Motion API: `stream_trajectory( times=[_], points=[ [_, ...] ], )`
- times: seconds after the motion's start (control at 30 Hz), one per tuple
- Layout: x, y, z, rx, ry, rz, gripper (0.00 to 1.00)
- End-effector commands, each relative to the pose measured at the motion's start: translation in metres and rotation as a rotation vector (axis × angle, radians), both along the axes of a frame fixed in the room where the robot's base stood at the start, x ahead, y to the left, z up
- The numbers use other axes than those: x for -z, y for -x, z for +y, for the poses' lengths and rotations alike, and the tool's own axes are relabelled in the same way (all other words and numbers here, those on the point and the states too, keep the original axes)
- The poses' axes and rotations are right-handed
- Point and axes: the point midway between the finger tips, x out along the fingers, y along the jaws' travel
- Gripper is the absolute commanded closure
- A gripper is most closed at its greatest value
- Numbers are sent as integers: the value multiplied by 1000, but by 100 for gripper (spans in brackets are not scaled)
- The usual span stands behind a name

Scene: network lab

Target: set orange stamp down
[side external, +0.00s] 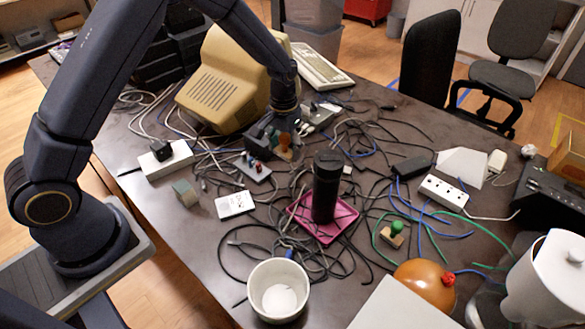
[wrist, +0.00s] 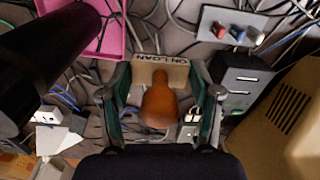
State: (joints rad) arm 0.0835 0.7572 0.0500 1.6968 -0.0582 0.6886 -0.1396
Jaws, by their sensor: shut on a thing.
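The orange stamp (wrist: 160,104) has a rounded orange-brown handle and a tan block base marked "ON LOAN". In the wrist view my gripper (wrist: 161,80) is shut on it, with one finger on each side of the block. In the side view the orange handle (side external: 284,141) shows at my gripper (side external: 272,138), low over the cluttered table in front of the beige monitor. I cannot tell whether the base touches the table. A second stamp with a green handle (side external: 396,228) stands at the right of the pink tray.
A black cylinder (side external: 326,185) stands in the pink tray (side external: 346,232). The beige monitor (side external: 225,85) and a dark box (wrist: 241,82) are close to my gripper. A switch panel (side external: 252,167), white card (side external: 235,204) and white pot (side external: 278,292) lie nearer the front. Cables cover much of the table.

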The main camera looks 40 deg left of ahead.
Motion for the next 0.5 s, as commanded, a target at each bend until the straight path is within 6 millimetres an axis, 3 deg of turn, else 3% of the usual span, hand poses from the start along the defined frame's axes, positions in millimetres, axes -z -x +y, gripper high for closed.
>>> stream_trajectory(
  times=[0.13, 0.5],
  points=[
    [11, -17, 6, -16, 0, 1, 72],
    [55, -96, 4, -15, 0, 3, 72]
  ],
)
